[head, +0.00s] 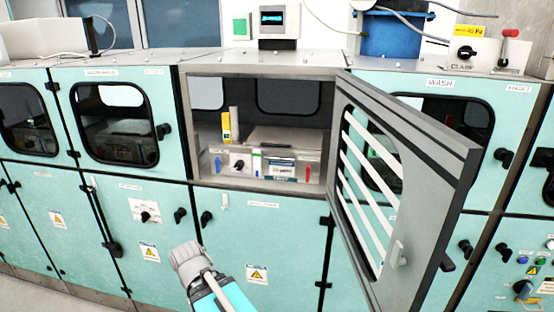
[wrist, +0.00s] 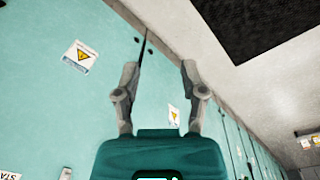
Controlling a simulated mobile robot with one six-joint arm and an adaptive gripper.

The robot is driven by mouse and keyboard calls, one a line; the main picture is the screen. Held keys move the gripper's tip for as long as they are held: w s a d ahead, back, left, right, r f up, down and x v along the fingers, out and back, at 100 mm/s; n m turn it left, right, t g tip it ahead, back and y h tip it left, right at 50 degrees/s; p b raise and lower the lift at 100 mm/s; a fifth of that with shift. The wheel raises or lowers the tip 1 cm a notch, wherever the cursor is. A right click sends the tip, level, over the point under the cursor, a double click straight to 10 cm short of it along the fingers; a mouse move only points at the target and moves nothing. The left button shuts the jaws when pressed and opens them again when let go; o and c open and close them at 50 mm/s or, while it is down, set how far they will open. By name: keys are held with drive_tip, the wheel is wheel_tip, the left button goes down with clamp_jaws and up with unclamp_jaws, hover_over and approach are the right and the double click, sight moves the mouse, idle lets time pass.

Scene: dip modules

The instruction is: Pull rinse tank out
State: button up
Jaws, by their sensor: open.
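A grey metal tank (head: 285,140), apparently the rinse tank, sits inside the open compartment in the middle of the head view. Its front carries a black knob, small coloured tabs and a label too small to read. The compartment door (head: 440,175), grey inside with white bars, stands swung open to the right. My gripper (wrist: 159,68) shows in the wrist view with its two fingers spread apart and nothing between them. In the head view part of my arm is low in front of the cabinets, below the tank, and the fingers cannot be made out.
Teal cabinets run left and right, with a closed windowed door (head: 115,155) on the left and lower panels with black handles. The open door juts into the space on the right. A blue bucket (head: 390,35) stands on top. The wrist view shows a teal panel with warning labels (wrist: 80,56).

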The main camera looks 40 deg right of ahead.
drive_tip(key=w+d+r+t+h+p, duration=0.25)
drive_tip(key=d+r, duration=0.25)
drive_tip(key=d, duration=0.4)
drive_tip(key=n+t+h+p, duration=0.7)
drive_tip(key=n+h+p, duration=0.15)
drive_tip(key=p, duration=0.25)
approach(277, 159)
drive_tip(key=f+v, duration=0.1)
drive_tip(key=v, duration=0.2)
drive_tip(key=shift+s+a+r, duration=0.1)
drive_tip(key=shift+s+r, duration=0.05)
drive_tip(key=shift+r, duration=0.3)
drive_tip(key=shift+b, duration=0.3)
drive_tip(key=b+x, duration=0.2)
drive_tip(key=x, duration=1.2)
drive_tip(key=shift+r+b, duration=0.1)
drive_tip(key=shift+b, duration=0.3)
